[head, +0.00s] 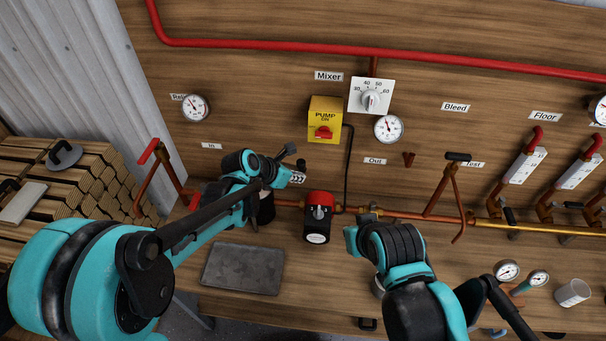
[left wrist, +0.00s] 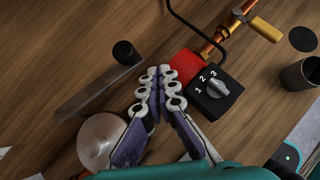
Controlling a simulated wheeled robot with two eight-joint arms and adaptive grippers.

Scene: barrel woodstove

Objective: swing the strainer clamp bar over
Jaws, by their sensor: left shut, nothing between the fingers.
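The clamp bar (left wrist: 92,92) shows in the left wrist view as a grey flat bar with a black knob near its upper right end. A pale round part (left wrist: 98,140), perhaps of the strainer, is below it, partly behind my fingers. In the head view the knob end of the bar (head: 290,149) stands out just beyond my left gripper (head: 297,174). My arm hides the rest of the bar and most of a dark body under it. The left gripper is shut and empty, its fingertips (left wrist: 158,76) right of the bar, apparently apart from it.
The red-and-black pump (head: 318,212) is right of my left gripper, with its dial facing up. A copper pipe (head: 395,215) runs along the wall. A dark tray (head: 243,268) lies in front. A red-handled lever (head: 149,152) stands to the left.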

